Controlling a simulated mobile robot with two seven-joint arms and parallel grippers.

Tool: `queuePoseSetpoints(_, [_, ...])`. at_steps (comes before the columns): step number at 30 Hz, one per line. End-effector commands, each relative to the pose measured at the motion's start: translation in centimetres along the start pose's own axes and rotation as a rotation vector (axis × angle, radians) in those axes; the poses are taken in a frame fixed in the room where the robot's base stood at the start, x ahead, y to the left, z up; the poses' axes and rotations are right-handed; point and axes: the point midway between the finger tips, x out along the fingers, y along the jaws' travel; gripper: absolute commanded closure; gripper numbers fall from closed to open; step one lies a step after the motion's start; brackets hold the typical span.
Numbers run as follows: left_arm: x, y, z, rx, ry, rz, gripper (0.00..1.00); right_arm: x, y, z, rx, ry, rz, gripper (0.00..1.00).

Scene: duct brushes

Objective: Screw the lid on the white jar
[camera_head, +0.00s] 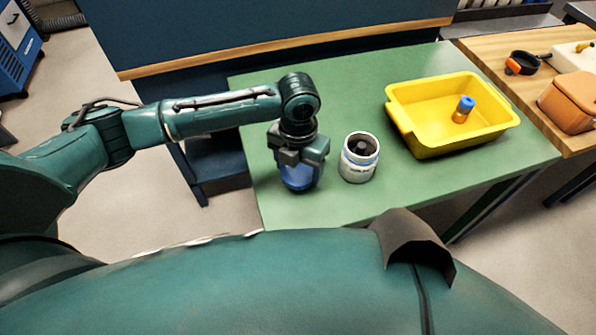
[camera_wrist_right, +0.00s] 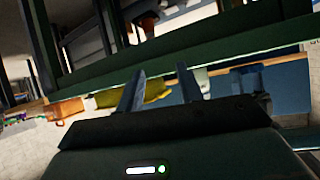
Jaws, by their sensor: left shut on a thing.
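The white jar (camera_head: 359,160) stands upright on the green table (camera_head: 400,190). Its top is open, with a dark inside and a dark shape in it. My left gripper (camera_head: 302,158) points down just left of the jar, apart from it. It is shut on a rounded blue thing (camera_head: 300,182), partly hidden by the fingers; I cannot tell whether this is the lid or a blue container. My right gripper (camera_wrist_right: 160,88) shows in the right wrist view with its two fingers apart and nothing between them. It does not show in the head view.
A yellow bin (camera_head: 412,133) stands right of the jar and holds a small amber bottle with a blue cap (camera_head: 465,104). A wooden table (camera_head: 540,80) on the right carries a brown box (camera_head: 570,102). A dark blue panel (camera_head: 240,35) stands behind. The green table's front is clear.

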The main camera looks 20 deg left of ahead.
Motion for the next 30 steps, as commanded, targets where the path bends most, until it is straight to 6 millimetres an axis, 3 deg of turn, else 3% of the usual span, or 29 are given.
queuePoseSetpoints(6, [-4.7, 0.1, 0.1, -0.001, -0.004, 0.000, 0.53, 0.0, 0.0, 0.0, 0.000, -0.002, 0.000, 0.64])
queuePoseSetpoints(12, [-7.1, 0.0, 0.1, -0.002, 0.000, 0.000, 0.53, 0.0, 0.0, 0.2, 0.000, -0.007, 0.000, 0.64])
queuePoseSetpoints(24, [-7.5, 0.0, 0.0, -0.002, 0.001, 0.000, 0.53, 0.0, 0.1, 0.2, 0.000, -0.007, 0.001, 0.63])
queuePoseSetpoints(30, [-7.5, -0.4, 0.7, -0.079, 0.001, -0.002, 0.53, 0.7, 0.2, -0.3, -0.111, 0.013, 0.009, 0.46])
